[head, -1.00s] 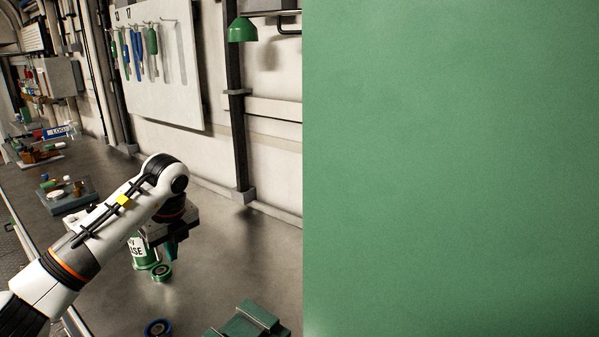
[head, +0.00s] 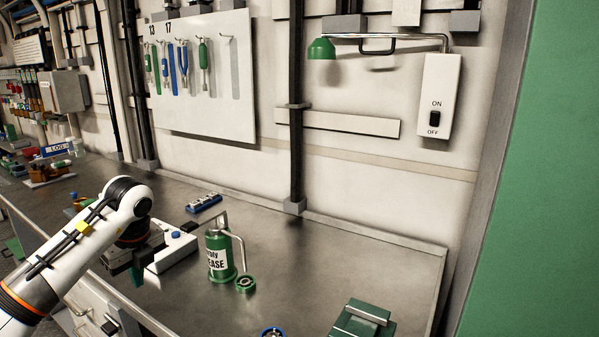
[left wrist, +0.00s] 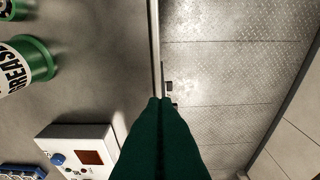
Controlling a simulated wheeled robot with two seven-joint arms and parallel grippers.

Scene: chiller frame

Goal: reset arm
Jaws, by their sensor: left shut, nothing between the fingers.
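My left arm comes in from the left in the head view. Its gripper (head: 137,272) hangs beside the bench's front edge, left of the white box with a blue knob (head: 175,248). In the left wrist view the dark green fingers (left wrist: 161,102) are together with nothing between them, over the bench edge and the floor. The green grease can (head: 218,258) stands upright on the bench, apart from the gripper; it also shows in the left wrist view (left wrist: 38,62). My right gripper is in neither view.
A green ring (head: 245,284) lies beside the can, and a blue ring (head: 271,332) lies nearer. A green vise-like block (head: 362,320) is at the front right. A blue rack (head: 203,203) lies behind. The bench's right part (head: 380,262) is clear.

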